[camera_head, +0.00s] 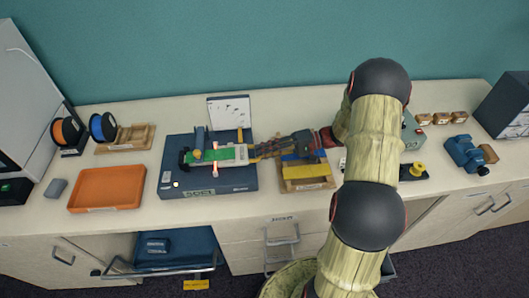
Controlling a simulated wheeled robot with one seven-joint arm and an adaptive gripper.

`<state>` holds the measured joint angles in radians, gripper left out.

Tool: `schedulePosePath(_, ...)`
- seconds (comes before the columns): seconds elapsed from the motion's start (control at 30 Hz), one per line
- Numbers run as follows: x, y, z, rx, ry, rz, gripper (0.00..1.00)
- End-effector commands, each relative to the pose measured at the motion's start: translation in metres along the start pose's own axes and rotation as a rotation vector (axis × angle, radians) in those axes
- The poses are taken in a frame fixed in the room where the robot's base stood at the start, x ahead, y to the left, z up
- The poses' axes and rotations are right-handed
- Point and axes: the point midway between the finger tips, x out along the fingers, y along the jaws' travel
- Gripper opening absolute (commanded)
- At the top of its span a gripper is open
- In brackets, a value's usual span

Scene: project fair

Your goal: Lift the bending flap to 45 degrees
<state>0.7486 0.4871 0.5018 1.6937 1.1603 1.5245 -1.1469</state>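The bending device has a dark blue base (172,158) on the counter, left of centre. A green flap-like part (224,154) with white and red pieces lies across its top and looks about flat. I cannot tell the flap's exact angle. My gripper (254,153) reaches in from the right, low over the counter. Its fingertips are at or close to the right end of the green part. I cannot tell whether they touch it or how far apart they are.
A wooden tray (306,186) with yellow and blue pieces lies below my gripper. A white panel (229,111) stands behind the device. An orange tray (106,188) and two spools (103,127) are at left. A blue vise-like tool (465,153) is at right.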

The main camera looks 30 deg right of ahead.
Motion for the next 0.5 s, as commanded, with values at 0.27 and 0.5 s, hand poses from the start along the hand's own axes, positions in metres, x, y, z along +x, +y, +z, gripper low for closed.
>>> schedulePosePath(0.27, -0.0001, 0.0003, 0.0000, 0.000, 0.000, 0.000, 0.03)
schedulePosePath(0.5, -0.0001, 0.0006, 0.0001, 0.000, 0.000, 0.001, 0.00)
